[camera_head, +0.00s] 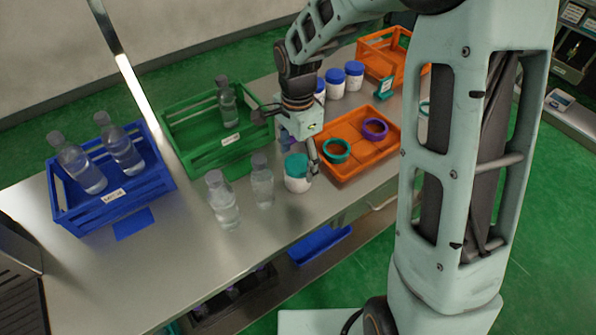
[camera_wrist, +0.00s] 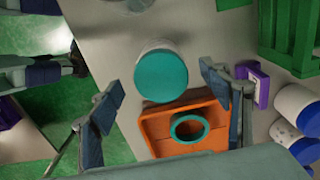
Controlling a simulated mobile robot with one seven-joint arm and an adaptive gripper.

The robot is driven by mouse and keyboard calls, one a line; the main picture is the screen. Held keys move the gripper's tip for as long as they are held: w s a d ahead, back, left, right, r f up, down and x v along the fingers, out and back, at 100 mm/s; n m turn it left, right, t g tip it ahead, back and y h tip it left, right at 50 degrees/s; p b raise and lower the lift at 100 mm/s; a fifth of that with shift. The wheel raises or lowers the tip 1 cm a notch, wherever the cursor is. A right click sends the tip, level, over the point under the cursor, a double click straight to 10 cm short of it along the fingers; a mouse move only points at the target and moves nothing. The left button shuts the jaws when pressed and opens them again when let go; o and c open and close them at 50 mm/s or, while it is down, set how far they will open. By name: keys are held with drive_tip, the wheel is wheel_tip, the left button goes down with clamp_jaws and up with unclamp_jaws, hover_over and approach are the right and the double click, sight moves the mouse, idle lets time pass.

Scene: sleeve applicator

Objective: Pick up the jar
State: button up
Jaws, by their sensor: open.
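A white jar with a teal lid (camera_head: 297,173) stands upright on the table, left of the orange tray and next to two clear bottles. In the wrist view the jar (camera_wrist: 161,76) shows its teal lid between and beyond my two open fingers. My gripper (camera_head: 309,148) is just above and beside the jar in the head view. It also shows in the wrist view (camera_wrist: 166,112), open with nothing between the fingertips. I cannot tell from these views how far the fingertips are from the jar.
The orange tray (camera_head: 346,172) holds a teal ring and a purple ring. Clear bottles (camera_head: 223,201) stand left of the jar. A green crate (camera_head: 190,150) and a blue crate (camera_head: 100,208) hold bottles. Several blue-lidded jars (camera_head: 335,84) stand behind my gripper, near an orange crate (camera_head: 381,58).

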drive_tip(key=shift+f, duration=1.4)
drive_tip(key=shift+c, duration=0.3)
drive_tip(key=c, duration=1.2)
drive_tip(key=shift+w, duration=0.1)
drive_tip(key=shift+c, duration=0.9)
drive_tip(key=shift+r, duration=0.15)
